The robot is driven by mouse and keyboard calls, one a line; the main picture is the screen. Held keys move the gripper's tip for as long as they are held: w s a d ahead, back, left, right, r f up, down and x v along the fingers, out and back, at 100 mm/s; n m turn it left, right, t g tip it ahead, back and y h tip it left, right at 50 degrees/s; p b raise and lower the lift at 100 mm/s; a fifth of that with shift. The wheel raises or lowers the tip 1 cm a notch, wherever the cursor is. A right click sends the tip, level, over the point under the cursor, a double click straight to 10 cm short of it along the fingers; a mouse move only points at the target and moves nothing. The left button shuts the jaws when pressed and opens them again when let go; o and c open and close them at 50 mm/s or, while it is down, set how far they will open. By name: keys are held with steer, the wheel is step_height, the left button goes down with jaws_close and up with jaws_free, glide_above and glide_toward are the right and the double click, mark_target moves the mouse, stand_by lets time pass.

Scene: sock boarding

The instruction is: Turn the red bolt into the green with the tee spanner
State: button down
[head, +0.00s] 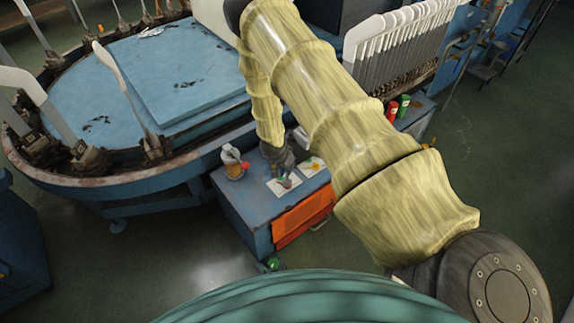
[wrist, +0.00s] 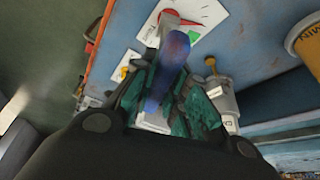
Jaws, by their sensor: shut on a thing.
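My gripper (head: 281,163) points down over the blue cabinet top. In the wrist view its teal-padded fingers (wrist: 165,105) are shut on a blue-purple bar (wrist: 170,65), which appears to be the tee spanner. The spanner's far end lies over a white card (wrist: 208,14) with a red and a green area on its dial. This card also shows in the head view (head: 283,187), just below the gripper. The red bolt itself is hidden or too small to make out. I cannot tell whether the spanner is seated on it.
A second white card with a yellow mark (head: 313,167) lies beside the first. Red (head: 392,111) and green (head: 404,106) bottles stand at the cabinet's back right. A large round blue machine (head: 150,85) borders the cabinet.

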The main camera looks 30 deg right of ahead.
steer(key=shift+r+m+g+p, duration=0.15)
steer(key=shift+m+p, duration=0.4)
steer(key=shift+p, duration=1.1)
steer(key=shift+m+g+p, duration=0.15)
steer(key=shift+m+p, duration=0.4)
steer(key=shift+p, duration=1.1)
steer(key=shift+w+d+f+m+g, duration=0.1)
steer(key=shift+f+m+g, duration=0.15)
steer(key=shift+m, duration=0.35)
steer(key=shift+m+g+b, duration=0.55)
steer(key=shift+m+b, duration=0.6)
steer(key=shift+m, duration=0.15)
steer(key=shift+r, duration=0.1)
steer(key=shift+n, duration=0.7)
steer(key=shift+r, duration=0.1)
steer(key=shift+r+p, duration=1.55)
steer(key=shift+r, duration=1.35)
